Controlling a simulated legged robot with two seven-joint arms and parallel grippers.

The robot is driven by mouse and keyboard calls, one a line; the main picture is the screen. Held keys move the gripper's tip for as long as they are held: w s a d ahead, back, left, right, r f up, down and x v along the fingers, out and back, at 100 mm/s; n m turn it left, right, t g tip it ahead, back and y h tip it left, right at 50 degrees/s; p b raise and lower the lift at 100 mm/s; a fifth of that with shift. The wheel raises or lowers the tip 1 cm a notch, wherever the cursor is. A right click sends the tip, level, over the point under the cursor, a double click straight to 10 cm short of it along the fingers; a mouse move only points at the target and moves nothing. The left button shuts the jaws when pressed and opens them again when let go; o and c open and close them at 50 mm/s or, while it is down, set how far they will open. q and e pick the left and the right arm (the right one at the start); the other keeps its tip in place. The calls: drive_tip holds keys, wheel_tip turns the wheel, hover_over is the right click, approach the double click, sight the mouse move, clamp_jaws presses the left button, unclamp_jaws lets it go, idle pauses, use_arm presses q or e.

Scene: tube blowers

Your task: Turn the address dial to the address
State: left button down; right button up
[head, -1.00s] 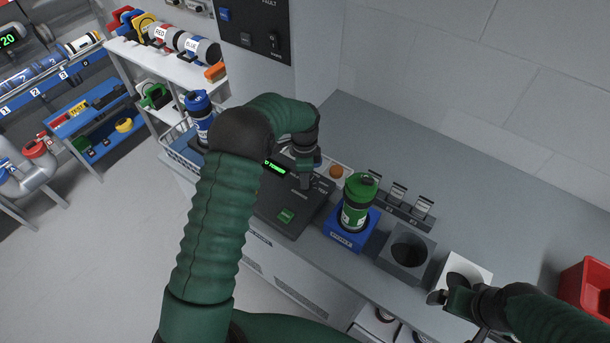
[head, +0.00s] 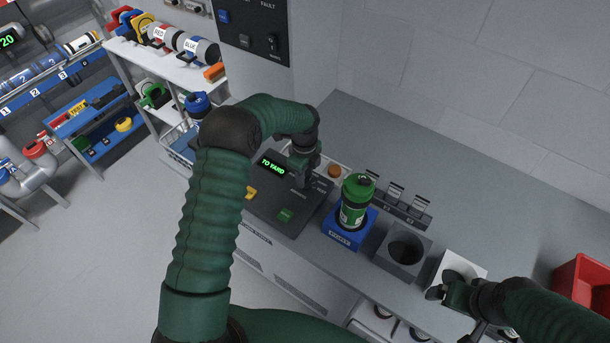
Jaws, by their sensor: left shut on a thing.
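The dark control console (head: 285,228) sits on the grey counter with a green-lit display (head: 273,167) that reads "TO YARD". My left gripper (head: 303,180) reaches down onto the console's upper right part and is shut on the address dial, which is mostly hidden under the fingers. A green button (head: 286,214) and a yellow control (head: 251,193) show on the console. My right gripper (head: 443,294) is low at the right, beside a white block (head: 462,266); its fingers are too small and dark to tell open from shut.
A green canister (head: 354,203) stands upright in a blue holder (head: 345,236), right of the console. A grey holder with an empty round hole (head: 384,255) is beside it. Small labelled stands (head: 395,197) are behind. A red bin (head: 582,290) is at the far right.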

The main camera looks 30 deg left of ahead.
use_arm(q)
drive_tip(key=shift+w+a+r, duration=0.1)
drive_tip(key=shift+w+a, duration=0.05)
drive_tip(key=c, duration=1.3)
unclamp_jaws()
drive_tip(key=shift+o, duration=1.1)
wheel_tip(320, 180, up, 16)
drive_tip(key=b, duration=0.1)
drive_tip(key=shift+r, duration=0.25)
